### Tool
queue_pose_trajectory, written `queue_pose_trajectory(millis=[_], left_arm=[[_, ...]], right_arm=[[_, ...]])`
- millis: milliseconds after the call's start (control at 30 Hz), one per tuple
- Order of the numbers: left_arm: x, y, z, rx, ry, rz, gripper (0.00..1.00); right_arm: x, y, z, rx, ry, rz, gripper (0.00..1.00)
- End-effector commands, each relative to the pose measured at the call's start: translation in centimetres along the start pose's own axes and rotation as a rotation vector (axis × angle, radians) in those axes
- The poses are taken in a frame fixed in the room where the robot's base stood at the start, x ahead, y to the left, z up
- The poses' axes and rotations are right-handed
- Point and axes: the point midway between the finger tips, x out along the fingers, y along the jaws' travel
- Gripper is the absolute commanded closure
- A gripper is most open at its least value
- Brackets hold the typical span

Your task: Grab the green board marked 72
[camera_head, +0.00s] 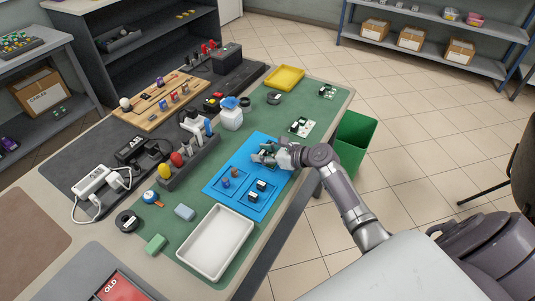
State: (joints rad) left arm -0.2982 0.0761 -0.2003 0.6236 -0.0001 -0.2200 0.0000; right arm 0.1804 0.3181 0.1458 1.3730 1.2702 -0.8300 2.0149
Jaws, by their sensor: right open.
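My right gripper (258,154) is open over the upper part of the blue mat (212,190). A small dark green item shows between and under its fingers, mostly hidden by them. I cannot read a 72 on it or tell if the fingers touch it. Two pale green-white boards with dark parts lie farther back on the green work surface, one board (307,131) beyond the gripper and another board (328,95) near the far right corner. Their markings are too small to read. My left gripper is not in view.
On the blue mat are small dark blocks (262,185) and a blue part (225,183). A white tray (217,241) lies in front, and a yellow tray (285,77) at the back. A tool holder (188,163) stands left of the mat. A green bin (355,140) stands right of the table.

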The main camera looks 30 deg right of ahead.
Motion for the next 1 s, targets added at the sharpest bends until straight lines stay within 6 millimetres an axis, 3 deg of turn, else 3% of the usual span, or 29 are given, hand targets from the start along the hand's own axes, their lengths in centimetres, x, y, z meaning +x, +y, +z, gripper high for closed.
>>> queue_pose_trajectory(millis=[67,333,667,933,1000], left_arm=[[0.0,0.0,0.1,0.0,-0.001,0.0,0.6],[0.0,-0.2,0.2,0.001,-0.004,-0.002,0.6],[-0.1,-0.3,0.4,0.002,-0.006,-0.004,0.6],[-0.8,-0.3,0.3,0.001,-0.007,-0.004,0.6],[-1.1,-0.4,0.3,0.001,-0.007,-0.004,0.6]], right_arm=[[0.0,0.0,0.0,0.0,0.0,0.0,0.58],[-0.1,0.0,0.0,0.0,0.0,0.0,1.0],[-0.2,0.0,0.4,-0.002,0.0,0.0,1.0],[-1.7,-0.1,4.0,-0.006,-0.004,-0.002,1.0],[-1.5,1.5,5.0,-0.002,-0.003,0.004,1.0]])
